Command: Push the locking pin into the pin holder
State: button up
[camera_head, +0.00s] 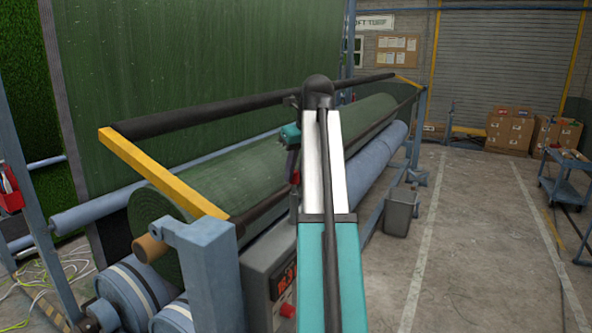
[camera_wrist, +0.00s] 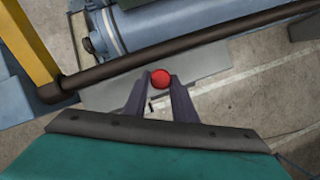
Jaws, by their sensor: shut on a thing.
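A round red knob (camera_wrist: 161,79), which looks like the head of the locking pin, sits between my fingertips in the wrist view. My gripper (camera_wrist: 161,84) is shut on it. The pin's shaft is hidden below the knob. In the head view my gripper (camera_head: 293,176) is small and partly hidden by my own arm, with a bit of red at its end, in front of the green turf roll. I cannot make out the pin holder in either view. A grey plate (camera_wrist: 205,65) lies below the gripper in the wrist view.
A dark bar (camera_wrist: 170,45) crosses close beyond the fingertips, joined to a yellow arm (camera_wrist: 25,40). The head view shows the turf roll (camera_head: 225,175), a blue post (camera_head: 205,265), a control box (camera_head: 275,265) and a grey bin (camera_head: 401,212).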

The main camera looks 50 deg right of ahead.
jog(key=shift+f, duration=0.5)
jog(key=o, duration=1.1)
jog(key=shift+b+v, duration=0.45)
jog(key=shift+v, duration=0.35)
jog(key=shift+p+v, duration=1)
jog(key=shift+v, duration=5.1)
